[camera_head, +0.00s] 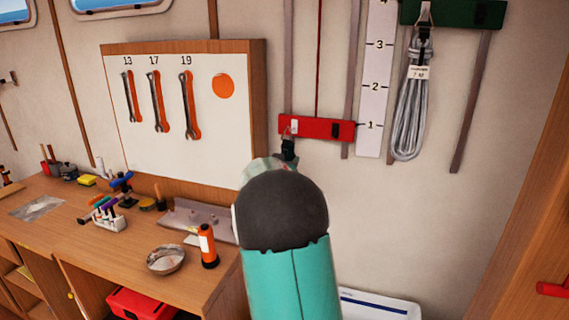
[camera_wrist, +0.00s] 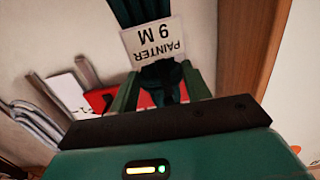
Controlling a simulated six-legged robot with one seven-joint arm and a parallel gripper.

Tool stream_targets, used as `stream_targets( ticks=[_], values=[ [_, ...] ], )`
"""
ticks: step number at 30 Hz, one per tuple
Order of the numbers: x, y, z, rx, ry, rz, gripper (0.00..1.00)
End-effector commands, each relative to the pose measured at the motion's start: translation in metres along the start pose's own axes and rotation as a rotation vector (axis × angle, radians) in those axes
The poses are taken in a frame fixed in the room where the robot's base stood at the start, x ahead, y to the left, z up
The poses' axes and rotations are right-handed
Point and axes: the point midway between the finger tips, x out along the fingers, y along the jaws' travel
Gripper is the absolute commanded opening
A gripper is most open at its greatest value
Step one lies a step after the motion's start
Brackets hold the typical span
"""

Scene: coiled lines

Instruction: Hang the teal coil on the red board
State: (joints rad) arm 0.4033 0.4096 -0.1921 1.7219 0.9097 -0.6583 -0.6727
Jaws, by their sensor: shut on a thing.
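The teal coil (camera_wrist: 142,12) shows dark teal strands at the top of the wrist view. Its pale tag, upside down there, reads PAINTER 9 M. My gripper (camera_wrist: 160,75) is shut on the coil's dark upper part, just beside the tag. The red board (camera_head: 330,129) is fixed low on the wall in the head view, right of the tool panel. It also shows behind the left finger in the wrist view (camera_wrist: 97,101). A dark strap or hook piece (camera_head: 288,149) is at the board's lower left; I cannot tell whether it touches. My arm hides the coil's body in the head view.
A grey coil (camera_head: 411,100) hangs from the green board (camera_head: 455,13) at upper right. A numbered white scale (camera_head: 375,80) stands between the boards. The wrench panel (camera_head: 200,110) and a cluttered workbench (camera_head: 60,215) are at left. A wooden post (camera_head: 520,200) is at right.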

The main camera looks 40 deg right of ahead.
Motion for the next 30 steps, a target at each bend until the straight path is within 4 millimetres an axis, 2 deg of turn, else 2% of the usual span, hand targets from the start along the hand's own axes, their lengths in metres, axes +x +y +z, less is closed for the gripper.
stream_targets(
  ticks=[19, 30],
  values=[
    [0.034, 0.001, 0.000, 0.001, 0.002, 0.001, 0.10],
    [0.045, 0.001, 0.009, 0.001, 0.003, 0.001, 0.10]
  ],
)
